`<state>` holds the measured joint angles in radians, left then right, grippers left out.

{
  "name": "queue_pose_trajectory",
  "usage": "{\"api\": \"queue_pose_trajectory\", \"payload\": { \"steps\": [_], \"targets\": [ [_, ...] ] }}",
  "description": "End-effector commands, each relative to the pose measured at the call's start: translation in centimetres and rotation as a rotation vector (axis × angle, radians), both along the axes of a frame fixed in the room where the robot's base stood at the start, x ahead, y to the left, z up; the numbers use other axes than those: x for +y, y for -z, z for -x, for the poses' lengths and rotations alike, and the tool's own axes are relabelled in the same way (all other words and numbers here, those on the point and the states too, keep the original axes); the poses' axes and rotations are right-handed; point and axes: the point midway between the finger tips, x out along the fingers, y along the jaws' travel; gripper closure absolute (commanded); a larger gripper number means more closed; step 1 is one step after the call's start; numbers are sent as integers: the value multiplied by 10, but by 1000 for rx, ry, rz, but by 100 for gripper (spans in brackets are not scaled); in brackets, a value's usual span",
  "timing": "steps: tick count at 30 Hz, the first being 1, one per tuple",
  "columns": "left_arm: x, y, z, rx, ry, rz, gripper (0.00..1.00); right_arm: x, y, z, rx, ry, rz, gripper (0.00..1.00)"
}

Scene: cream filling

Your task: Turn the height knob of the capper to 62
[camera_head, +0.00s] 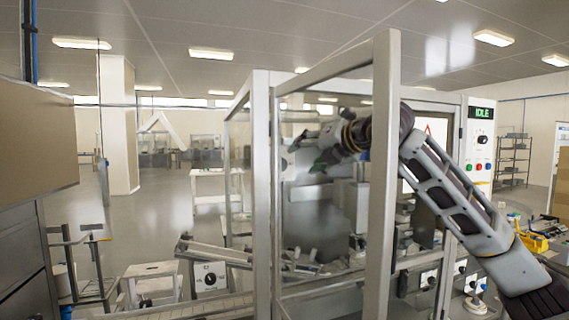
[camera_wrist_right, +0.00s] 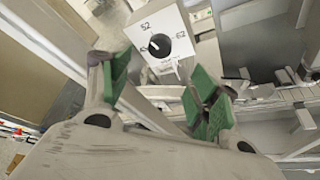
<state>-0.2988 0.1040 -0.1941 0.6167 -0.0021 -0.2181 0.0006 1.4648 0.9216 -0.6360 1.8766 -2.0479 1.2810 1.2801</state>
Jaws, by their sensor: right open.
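The black round height knob (camera_wrist_right: 156,45) sits on a white panel in the right wrist view, with 52 above it, 62 to its right and another number, hard to read, to its left. A short white mark shows on its face, but its exact setting is too small to read. My right gripper (camera_wrist_right: 162,88) is open, with its green pads on either side below the knob, apart from it and empty. In the head view the right gripper (camera_head: 305,157) is inside the framed glass enclosure. A white box with a black dial (camera_head: 210,279) stands lower left; I cannot tell whether it bears the same knob.
A grey frame post (camera_head: 383,180) stands in front of my right arm. The control panel (camera_head: 478,155) reads IDLE and has its own black knob and coloured buttons. A conveyor (camera_wrist_right: 275,108) runs at the right of the wrist view. Open floor (camera_head: 150,225) lies at left.

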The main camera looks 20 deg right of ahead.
Motion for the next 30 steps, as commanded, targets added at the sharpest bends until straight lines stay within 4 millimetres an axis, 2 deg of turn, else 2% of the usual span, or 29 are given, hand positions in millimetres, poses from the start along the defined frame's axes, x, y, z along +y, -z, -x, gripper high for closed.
{"api": "queue_pose_trajectory", "payload": {
  "steps": [18, 24, 30],
  "targets": [
    [-32, -24, -4, -5, -2, 34, 77, 24, 22, -75, 3, -1, -1, 38],
    [-31, -30, -2, -2, -2, 33, 77, 30, 28, -94, 3, 0, -1, 38],
    [-25, -32, -1, -1, -3, 26, 77, 33, 31, -103, 2, 0, 0, 38]
  ]
}}
